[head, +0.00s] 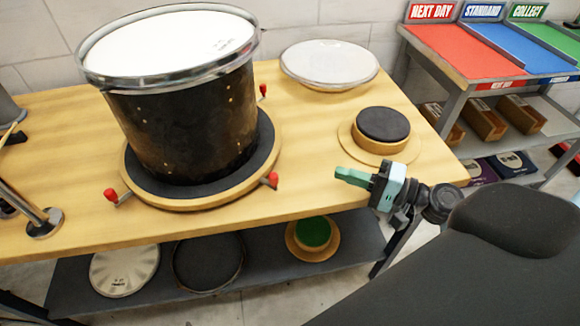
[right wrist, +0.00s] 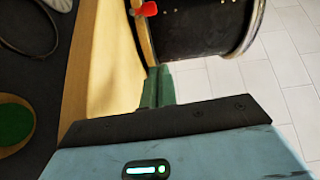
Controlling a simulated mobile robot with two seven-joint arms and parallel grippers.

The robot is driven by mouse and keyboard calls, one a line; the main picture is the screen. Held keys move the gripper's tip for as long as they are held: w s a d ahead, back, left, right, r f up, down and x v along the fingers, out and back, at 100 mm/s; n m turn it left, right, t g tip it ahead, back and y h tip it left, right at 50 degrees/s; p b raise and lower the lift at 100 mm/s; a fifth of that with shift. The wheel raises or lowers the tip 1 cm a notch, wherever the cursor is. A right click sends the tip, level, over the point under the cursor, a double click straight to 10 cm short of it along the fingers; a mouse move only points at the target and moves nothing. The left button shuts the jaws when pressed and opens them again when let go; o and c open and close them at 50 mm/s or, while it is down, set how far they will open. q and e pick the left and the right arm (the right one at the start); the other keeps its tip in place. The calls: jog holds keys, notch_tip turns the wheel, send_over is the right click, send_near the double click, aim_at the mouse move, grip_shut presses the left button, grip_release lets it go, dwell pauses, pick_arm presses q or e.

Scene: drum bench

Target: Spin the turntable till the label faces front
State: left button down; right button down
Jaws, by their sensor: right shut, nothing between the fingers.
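A black drum (head: 185,125) with chrome hoop and white head stands upright on the round turntable (head: 200,203), which has a wooden rim and dark top. Three red-tipped handles stick out: front left (head: 110,195), front right (head: 272,180) and back right (head: 263,91). No label shows on the visible drum side; the head has small dark print. My right gripper (head: 341,174) is shut and empty, right of the front-right handle and apart from it, fingers pointing left. The right wrist view shows the drum (right wrist: 200,25) and a red handle tip (right wrist: 148,9) beyond the fingers.
A round drumhead (head: 330,64) and a dark pad on a wooden disc (head: 383,125) lie on the bench's right side. A metal stand (head: 42,222) is at the left. A shelf below holds round parts. A sorting rack (head: 465,55) stands at right. Bench between turntable and pad is clear.

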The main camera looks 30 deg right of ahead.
jog(key=shift+w, duration=0.1)
